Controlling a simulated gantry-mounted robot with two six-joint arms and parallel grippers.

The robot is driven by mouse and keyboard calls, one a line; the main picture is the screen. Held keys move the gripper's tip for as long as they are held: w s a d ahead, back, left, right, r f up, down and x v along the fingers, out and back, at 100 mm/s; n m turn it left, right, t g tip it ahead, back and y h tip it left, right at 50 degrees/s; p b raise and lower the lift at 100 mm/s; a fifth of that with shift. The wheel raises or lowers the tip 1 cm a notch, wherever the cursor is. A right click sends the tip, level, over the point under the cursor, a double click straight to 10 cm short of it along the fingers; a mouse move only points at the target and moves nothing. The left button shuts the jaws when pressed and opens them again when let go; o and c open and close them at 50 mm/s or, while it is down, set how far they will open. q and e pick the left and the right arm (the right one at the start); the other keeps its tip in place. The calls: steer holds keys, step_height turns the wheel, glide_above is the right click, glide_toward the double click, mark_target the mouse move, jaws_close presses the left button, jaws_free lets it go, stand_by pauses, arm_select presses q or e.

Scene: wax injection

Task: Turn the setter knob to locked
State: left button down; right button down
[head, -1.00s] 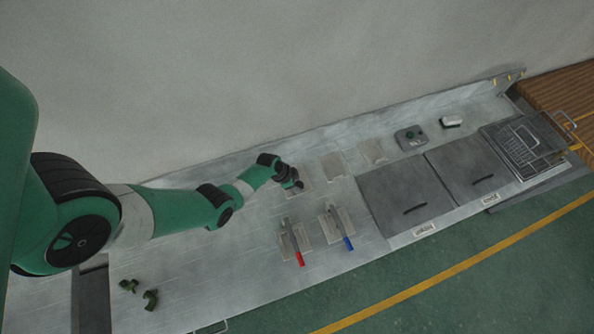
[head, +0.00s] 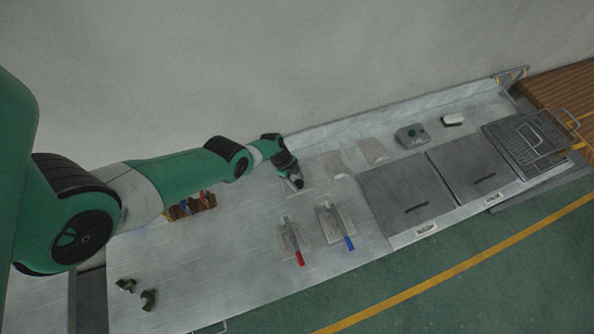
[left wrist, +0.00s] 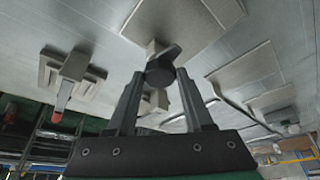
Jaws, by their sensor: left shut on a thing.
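The setter knob (left wrist: 162,70) is a dark grey knob with a pointed ear, and it sits between my left gripper's fingertips in the left wrist view. A pale plate (left wrist: 205,22) lies behind it. My left gripper (head: 296,183) is over the middle of the bench in the head view and hides most of the knob there. In the left wrist view its two fingers (left wrist: 161,84) are shut on the knob. I cannot read the knob's setting. My right gripper is in neither view.
Red-handled (head: 299,257) and blue-handled (head: 348,243) levers stand in front of my left gripper. Two grey lids (head: 405,190), a wire basket (head: 530,140) and a grey box with a green knob (head: 411,136) are to the right. Green pieces (head: 149,299) lie front left.

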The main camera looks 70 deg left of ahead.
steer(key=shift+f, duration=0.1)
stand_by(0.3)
arm_select(q)
steer(key=shift+c, duration=1.4)
jaws_free()
